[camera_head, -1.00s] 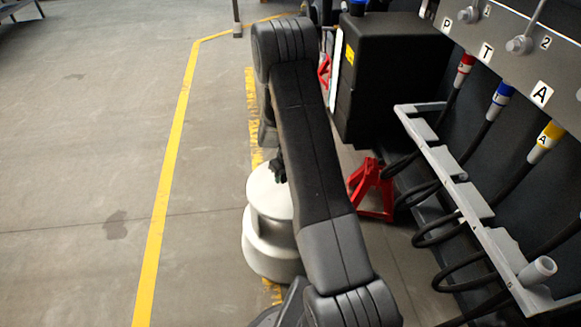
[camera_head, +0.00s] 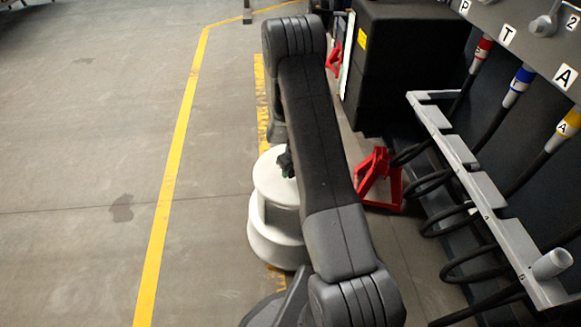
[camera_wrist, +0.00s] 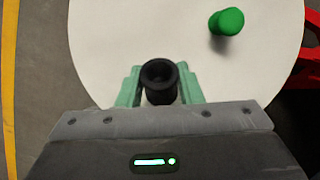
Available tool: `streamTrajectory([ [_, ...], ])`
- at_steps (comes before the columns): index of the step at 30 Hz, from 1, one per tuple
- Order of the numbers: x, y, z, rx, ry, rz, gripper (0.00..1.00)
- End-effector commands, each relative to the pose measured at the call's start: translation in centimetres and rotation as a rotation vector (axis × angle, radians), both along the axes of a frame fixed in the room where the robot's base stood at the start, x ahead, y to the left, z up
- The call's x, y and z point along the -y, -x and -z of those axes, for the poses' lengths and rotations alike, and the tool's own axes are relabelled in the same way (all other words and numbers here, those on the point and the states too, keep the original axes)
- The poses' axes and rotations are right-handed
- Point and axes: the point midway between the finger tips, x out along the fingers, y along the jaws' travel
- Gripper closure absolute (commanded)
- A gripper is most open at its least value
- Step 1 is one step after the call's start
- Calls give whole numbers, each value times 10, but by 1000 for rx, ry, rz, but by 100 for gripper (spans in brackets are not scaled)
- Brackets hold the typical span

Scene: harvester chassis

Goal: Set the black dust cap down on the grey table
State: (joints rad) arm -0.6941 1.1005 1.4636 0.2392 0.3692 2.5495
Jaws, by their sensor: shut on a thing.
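My gripper (camera_wrist: 159,88) has its green fingers closed on either side of the black dust cap (camera_wrist: 159,76). The cap is a short black cylinder with a round hollow facing the wrist camera. Below it in the wrist view is the pale, round table top (camera_wrist: 105,40); I cannot tell whether the cap touches it. In the head view the table (camera_head: 277,249) is a pale round pedestal on the floor, partly behind my arm. A small part of my gripper (camera_head: 287,164) shows over the table there, and the cap cannot be made out.
A green cap (camera_wrist: 228,21) stands on the table top, right of my gripper. A red stand (camera_head: 378,182) is close on the table's right. A grey hose rack (camera_head: 470,180) with black hoses is farther right. Open floor (camera_head: 90,150) with a yellow line lies left.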

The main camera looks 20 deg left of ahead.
Motion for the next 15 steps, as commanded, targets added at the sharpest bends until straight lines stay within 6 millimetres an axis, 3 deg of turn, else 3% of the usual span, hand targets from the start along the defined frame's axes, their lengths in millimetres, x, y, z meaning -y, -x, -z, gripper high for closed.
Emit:
streamTrajectory([
  [3, 0, 0, 8, 0, 0, 0, 100],
  [15, 0, 0, 9, 1, -1, -1, 100],
])
